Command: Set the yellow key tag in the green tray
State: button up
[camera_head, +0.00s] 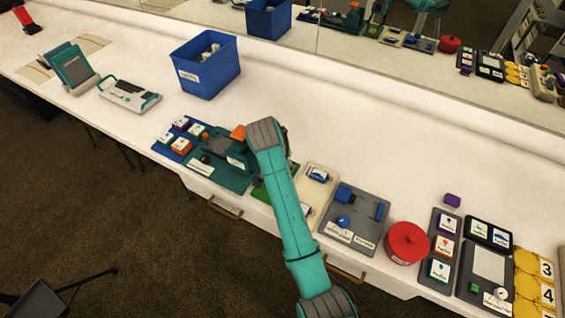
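A bright green edge (260,192), perhaps the green tray, shows just left of my teal arm, which hides most of it. I cannot make out a yellow key tag for certain. Yellow rounded pieces (524,262) lie by white number cards at the far right, and I cannot tell whether one is a key tag. My arm reaches up from the bottom of the picture, and its grey joint is over the middle of the counter. My gripper is not visible, so I cannot tell what it holds.
A blue bin (206,66) with white contents stands at the back left. A dark green board (218,165), a cream tray (317,186), a grey board (354,222) and a red round container (407,243) line the front edge. A mirror runs along the back.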

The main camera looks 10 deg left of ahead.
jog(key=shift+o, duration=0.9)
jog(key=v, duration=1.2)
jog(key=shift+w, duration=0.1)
